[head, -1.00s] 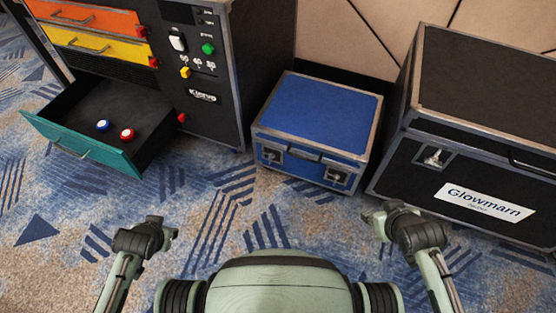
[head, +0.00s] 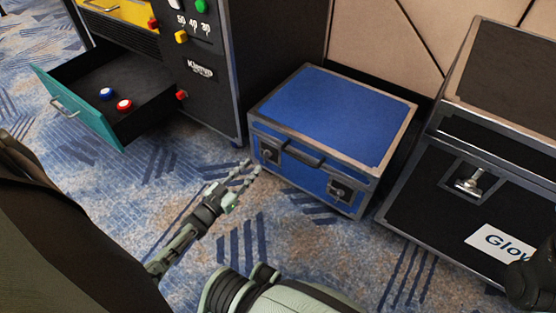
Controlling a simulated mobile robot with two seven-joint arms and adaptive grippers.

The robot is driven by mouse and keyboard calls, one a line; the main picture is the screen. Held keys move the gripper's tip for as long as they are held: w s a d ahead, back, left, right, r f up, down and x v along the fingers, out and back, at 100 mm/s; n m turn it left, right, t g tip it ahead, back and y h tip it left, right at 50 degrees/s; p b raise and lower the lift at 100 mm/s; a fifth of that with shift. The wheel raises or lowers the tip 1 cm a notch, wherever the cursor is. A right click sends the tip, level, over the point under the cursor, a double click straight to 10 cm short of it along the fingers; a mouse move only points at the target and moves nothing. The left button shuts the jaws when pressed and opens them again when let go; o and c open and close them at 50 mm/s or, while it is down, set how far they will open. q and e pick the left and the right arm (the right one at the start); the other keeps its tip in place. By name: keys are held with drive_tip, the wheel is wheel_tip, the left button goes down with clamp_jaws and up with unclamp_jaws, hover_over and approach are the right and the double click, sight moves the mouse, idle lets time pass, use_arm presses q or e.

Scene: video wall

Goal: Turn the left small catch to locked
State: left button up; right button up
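The blue case (head: 335,115) stands closed on the carpet. Its left small catch (head: 269,151) is a metal latch on a dark plate at the left of the front face. Its handle is too small to read clearly. The right small catch (head: 340,190) sits at the right of the same face. My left gripper (head: 251,167) is open and empty, its two fingers spread and pointing at the case's left front corner. The fingertips are just left of and below the left catch, with a small gap seeming to remain. My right gripper's fingers are not seen.
A teal drawer (head: 78,108) stands open at left, holding a blue and a red button. The black cabinet (head: 275,50) is left of the case. A large black case (head: 420,195) with a metal latch is close on the right. Carpet before the blue case is clear.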

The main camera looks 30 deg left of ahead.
sight(267, 156)
use_arm(q)
drive_tip(key=w+b, duration=0.2)
drive_tip(key=w, duration=0.5)
drive_tip(key=shift+d, duration=0.2)
drive_tip(key=shift+w+r, duration=0.1)
drive_tip(key=shift+c, duration=0.2)
clamp_jaws()
